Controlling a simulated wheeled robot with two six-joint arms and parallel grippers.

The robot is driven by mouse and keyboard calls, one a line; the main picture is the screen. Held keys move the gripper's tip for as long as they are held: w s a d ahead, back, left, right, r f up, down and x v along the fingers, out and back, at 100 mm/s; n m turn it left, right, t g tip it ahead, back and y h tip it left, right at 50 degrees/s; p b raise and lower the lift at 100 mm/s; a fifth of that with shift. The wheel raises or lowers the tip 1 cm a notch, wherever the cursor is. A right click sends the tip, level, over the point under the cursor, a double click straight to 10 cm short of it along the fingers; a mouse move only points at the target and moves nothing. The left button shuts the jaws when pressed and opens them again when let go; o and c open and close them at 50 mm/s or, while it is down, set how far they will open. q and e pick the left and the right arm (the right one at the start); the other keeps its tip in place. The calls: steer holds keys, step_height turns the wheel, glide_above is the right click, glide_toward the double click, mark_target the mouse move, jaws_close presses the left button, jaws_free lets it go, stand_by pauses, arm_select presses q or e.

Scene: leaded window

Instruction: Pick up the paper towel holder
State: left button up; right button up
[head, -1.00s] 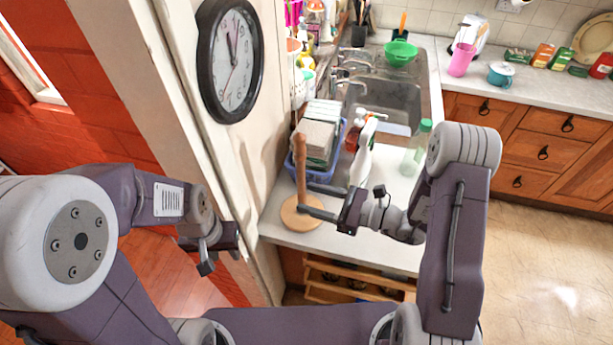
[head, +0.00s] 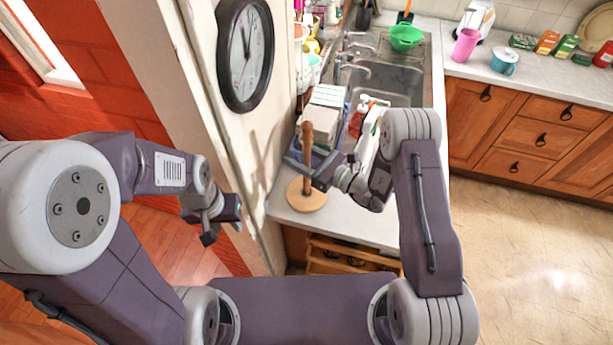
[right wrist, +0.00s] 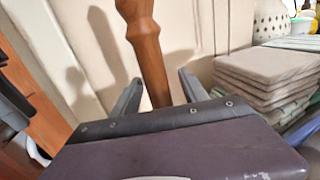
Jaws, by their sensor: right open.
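The paper towel holder (head: 307,148) is an upright wooden post on a round wooden base (head: 306,196). It stands on the near left end of the counter, with no roll on it. My right gripper (head: 304,166) is open at the post, well above the base. In the right wrist view the post (right wrist: 152,65) rises between the two spread fingers (right wrist: 160,92); whether either finger touches it I cannot tell. The base is hidden there. My left gripper (head: 213,230) hangs at the left, away from the holder; its jaws are unclear.
Bottles (head: 356,118) are near the rack, beside the sink (head: 385,82). The wall with the clock (head: 244,52) is close on the left.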

steer(key=shift+w+f, duration=0.1)
steer(key=shift+w, duration=0.05)
jaws_close()
stand_by(1.3)
